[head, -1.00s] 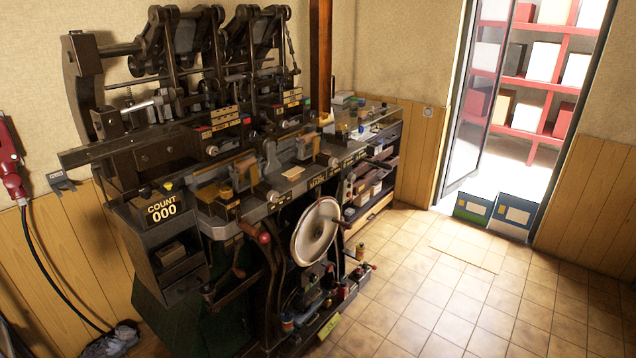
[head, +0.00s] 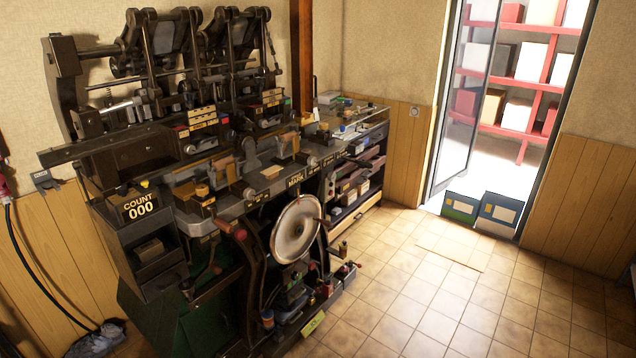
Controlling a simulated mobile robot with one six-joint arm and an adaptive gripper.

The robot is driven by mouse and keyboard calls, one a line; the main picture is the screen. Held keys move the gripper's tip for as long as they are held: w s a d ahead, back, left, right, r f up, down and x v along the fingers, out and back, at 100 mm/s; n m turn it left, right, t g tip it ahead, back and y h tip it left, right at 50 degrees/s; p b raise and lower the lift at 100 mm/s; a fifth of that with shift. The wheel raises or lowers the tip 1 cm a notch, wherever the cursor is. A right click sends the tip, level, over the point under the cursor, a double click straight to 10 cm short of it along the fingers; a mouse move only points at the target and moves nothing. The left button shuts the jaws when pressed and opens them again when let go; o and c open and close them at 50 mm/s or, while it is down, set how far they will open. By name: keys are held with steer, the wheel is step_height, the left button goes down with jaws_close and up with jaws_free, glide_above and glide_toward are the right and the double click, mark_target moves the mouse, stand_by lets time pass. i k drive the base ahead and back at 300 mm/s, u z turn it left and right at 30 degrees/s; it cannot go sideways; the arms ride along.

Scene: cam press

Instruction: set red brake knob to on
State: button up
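The cam press stands against the left wall, a dark machine with a pale round wheel (head: 297,229) at its front. A red ball knob (head: 240,234) sits on the end of a short lever, left of the wheel and below the press bench. A smaller red knob (head: 358,265) shows low on the right of the press. No brake label or on mark is readable, so I cannot tell which knob is the brake or its setting. My gripper is not in view.
A counter box reading COUNT 000 (head: 140,208) is at the press's left. A workbench with shelves (head: 357,188) stands beyond the press. Blue and green boxes (head: 480,212) sit at the open doorway.

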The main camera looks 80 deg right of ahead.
mark_target(240, 233)
steer(key=z, duration=0.05)
steer(key=k, duration=1.35)
steer(key=z, duration=1.8)
steer(key=i, duration=1)
